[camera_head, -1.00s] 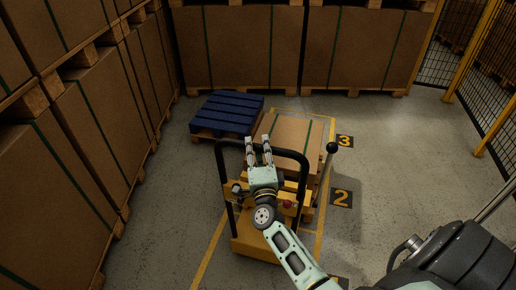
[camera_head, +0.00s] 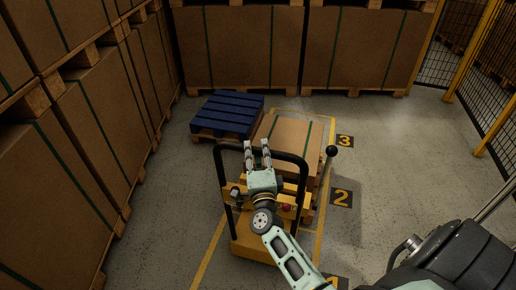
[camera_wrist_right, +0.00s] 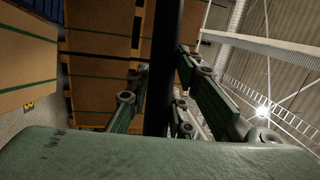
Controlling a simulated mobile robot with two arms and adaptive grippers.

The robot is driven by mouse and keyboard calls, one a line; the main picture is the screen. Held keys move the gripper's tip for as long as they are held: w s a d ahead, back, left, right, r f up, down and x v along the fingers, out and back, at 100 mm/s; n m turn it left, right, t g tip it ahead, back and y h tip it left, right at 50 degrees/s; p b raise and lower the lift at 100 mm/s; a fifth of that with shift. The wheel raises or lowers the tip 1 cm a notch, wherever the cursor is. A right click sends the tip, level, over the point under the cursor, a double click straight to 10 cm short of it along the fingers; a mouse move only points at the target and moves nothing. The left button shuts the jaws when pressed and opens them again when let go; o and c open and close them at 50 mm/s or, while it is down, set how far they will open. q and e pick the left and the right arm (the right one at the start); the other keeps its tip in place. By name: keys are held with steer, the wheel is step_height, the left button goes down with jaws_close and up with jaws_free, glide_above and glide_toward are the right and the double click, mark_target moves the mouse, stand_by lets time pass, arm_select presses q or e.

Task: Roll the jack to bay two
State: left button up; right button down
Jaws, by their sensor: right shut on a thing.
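The jack (camera_head: 262,246) is a yellow truck with a black loop handle (camera_head: 219,160), standing on the floor between yellow lines. A strapped brown carton (camera_head: 291,134) sits at its far end. My right gripper (camera_head: 258,148) is shut on the top bar of the handle. In the right wrist view the dark bar (camera_wrist_right: 176,60) runs between the green fingers (camera_wrist_right: 160,105). Bay two's black-and-yellow number plate (camera_head: 341,198) lies on the floor to the right of the jack. My left gripper is not in view.
A blue pallet (camera_head: 228,113) lies just beyond the jack's left side. Plate 3 (camera_head: 344,141) is farther back; plate 1 (camera_head: 337,283) is at the bottom edge. Stacked cartons (camera_head: 80,140) line the left. A yellow-posted mesh fence (camera_head: 480,75) stands right. Floor right of the plates is mostly clear.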

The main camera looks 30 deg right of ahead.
steer(key=c, duration=1.9)
jaws_free()
steer(key=shift+s+a+f, duration=0.1)
steer(key=o, duration=0.4)
steer(key=shift+w+d, duration=0.2)
steer(key=shift+c, duration=0.2)
steer(key=shift+s+a, duration=0.1)
steer(key=shift+s, duration=0.05)
steer(key=v, duration=1.1)
steer(key=shift+s, duration=0.35)
steer(key=shift+a+f, duration=0.1)
